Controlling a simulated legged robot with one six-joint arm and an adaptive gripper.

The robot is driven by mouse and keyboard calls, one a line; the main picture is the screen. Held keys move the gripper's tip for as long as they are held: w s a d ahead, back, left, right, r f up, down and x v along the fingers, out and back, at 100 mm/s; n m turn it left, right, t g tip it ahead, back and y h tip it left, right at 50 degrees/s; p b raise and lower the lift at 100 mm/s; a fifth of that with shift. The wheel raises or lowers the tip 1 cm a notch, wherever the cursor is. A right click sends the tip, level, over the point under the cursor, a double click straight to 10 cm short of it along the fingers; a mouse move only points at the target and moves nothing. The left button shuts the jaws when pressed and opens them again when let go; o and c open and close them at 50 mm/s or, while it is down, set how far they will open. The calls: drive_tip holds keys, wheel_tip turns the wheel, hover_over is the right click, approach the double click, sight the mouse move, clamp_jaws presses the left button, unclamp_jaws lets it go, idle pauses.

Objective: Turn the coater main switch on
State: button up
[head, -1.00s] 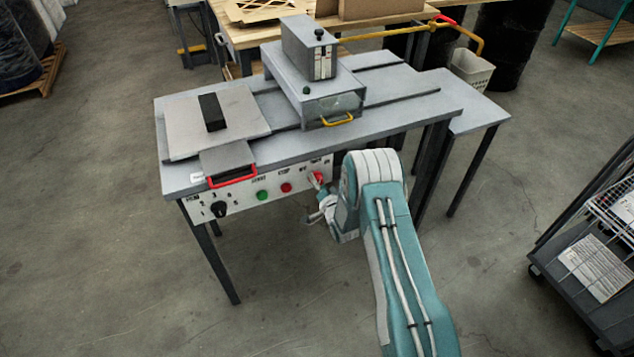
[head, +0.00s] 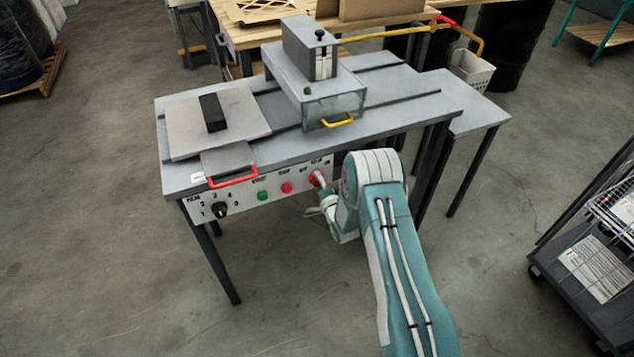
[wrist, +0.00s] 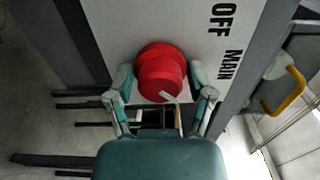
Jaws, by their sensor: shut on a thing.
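The coater main switch is a red round knob (head: 316,179) at the right end of the white control panel (head: 240,199) on the table's front. In the wrist view the red knob (wrist: 161,68) sits between the two fingers of my gripper (wrist: 163,78), which is shut on it. A white mark shows on the knob's lower edge. The words OFF and MAIN are printed on the panel to its right, turned sideways. An ON label is not readable. In the head view my gripper (head: 320,189) is small and partly hidden by my arm.
The panel also holds a black dial (head: 220,210), a green button (head: 262,195) and a red button (head: 286,188). A red handle (head: 232,181) sticks out above it. The coater box with a yellow handle (head: 338,122) stands on the table (head: 400,125). A cart (head: 590,265) is at right.

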drive_tip(key=shift+d+f, duration=0.2)
drive_tip(key=o, duration=0.9)
drive_tip(key=shift+o, duration=0.2)
drive_tip(key=shift+s, duration=0.1)
drive_tip(key=v, duration=1.1)
drive_tip(key=shift+s, duration=0.35)
drive_tip(key=shift+d, duration=0.15)
